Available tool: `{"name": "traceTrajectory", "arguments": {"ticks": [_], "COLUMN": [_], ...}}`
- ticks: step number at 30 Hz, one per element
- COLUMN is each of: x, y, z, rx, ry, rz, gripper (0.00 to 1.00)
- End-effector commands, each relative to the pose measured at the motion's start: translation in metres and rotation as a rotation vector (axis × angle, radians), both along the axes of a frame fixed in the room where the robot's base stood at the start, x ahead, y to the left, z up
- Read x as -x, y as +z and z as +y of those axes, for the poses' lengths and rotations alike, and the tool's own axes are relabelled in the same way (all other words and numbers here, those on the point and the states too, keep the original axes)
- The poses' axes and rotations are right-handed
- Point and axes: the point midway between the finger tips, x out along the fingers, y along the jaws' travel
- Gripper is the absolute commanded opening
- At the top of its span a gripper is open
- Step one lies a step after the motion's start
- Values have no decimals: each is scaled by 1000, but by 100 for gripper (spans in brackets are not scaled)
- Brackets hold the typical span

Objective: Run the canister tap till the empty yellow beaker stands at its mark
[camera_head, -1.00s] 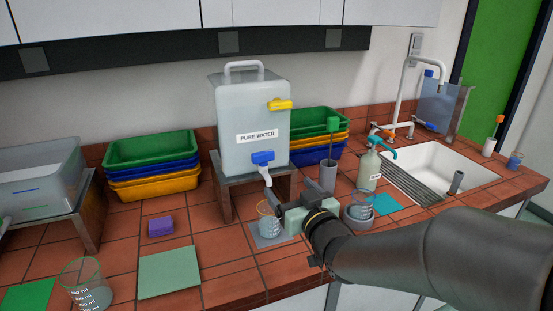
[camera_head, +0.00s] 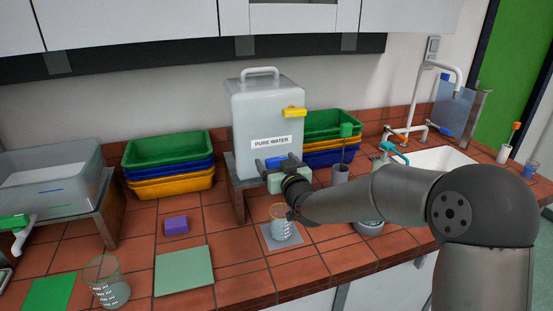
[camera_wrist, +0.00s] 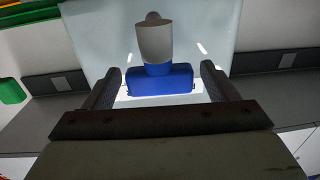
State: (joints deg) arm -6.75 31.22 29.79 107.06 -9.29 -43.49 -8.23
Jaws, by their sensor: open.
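The canister (camera_head: 262,105) labelled PURE WATER stands on a metal stand with its blue tap handle (camera_head: 278,161) at the front. My gripper (camera_head: 276,164) is at the tap. In the wrist view the open fingers (camera_wrist: 160,88) stand on either side of the blue handle (camera_wrist: 160,82), with visible gaps, and the pale spout (camera_wrist: 154,40) shows beyond it. A clear beaker with an orange-yellow rim (camera_head: 280,225) stands upright on a grey mat (camera_head: 268,240) below the tap. Its lower part looks bluish; its level and mark cannot be read. My arm hides part of the tap.
A green-rimmed beaker (camera_head: 106,285) stands front left near a pale green mat (camera_head: 183,272) and a purple block (camera_head: 176,225). Stacked trays (camera_head: 168,165) flank the canister. A soap bottle, a bowl (camera_head: 368,228) and the sink (camera_head: 440,160) are at right.

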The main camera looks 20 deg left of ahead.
Motion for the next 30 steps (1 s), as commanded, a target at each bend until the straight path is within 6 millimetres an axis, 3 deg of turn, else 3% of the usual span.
{"name": "traceTrajectory", "arguments": {"ticks": [10,11,15,30], "x": [-4,-4,-4,-4], "y": [0,0,0,-2], "z": [3,3,3,3], "rx": [0,0,0,0], "ry": [0,0,0,-71], "rz": [0,0,0,-3], "gripper": [80,74,36,35]}}
